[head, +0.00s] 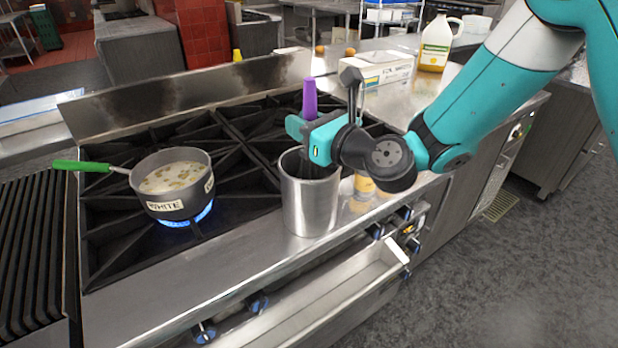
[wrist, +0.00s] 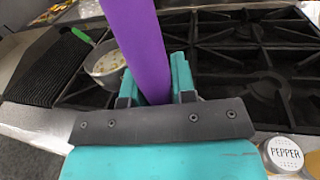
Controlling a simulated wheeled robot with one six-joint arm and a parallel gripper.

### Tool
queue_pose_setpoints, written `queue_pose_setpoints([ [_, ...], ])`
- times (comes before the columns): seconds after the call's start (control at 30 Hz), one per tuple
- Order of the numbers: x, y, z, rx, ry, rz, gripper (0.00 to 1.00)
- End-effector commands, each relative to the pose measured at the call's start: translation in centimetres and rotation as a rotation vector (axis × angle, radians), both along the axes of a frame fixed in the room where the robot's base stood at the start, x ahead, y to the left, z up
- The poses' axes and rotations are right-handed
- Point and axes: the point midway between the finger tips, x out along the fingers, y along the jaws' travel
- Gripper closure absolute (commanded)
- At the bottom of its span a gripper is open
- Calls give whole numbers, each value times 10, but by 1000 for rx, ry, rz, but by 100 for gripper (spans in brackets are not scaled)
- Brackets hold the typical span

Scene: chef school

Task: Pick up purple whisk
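My gripper (head: 307,128) is at the handle, just above the pot's rim. In the wrist view the purple handle (wrist: 138,40) runs between the two teal fingers (wrist: 156,92), which close in on both its sides with little or no gap.
A saucepan marked WHITE (head: 176,186) with a green handle sits over a lit blue flame at the left. A pepper shaker (wrist: 284,156) stands close beside the steel pot. A box (head: 385,70) and a jug (head: 436,43) stand behind.

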Motion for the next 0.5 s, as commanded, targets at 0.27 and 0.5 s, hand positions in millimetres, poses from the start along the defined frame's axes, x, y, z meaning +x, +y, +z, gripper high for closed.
queue_pose_setpoints([
  [0.27, 0, 0, 2, 1, -1, 0, 99],
  [0.5, 0, 0, 26, 1, -4, 1, 99],
])
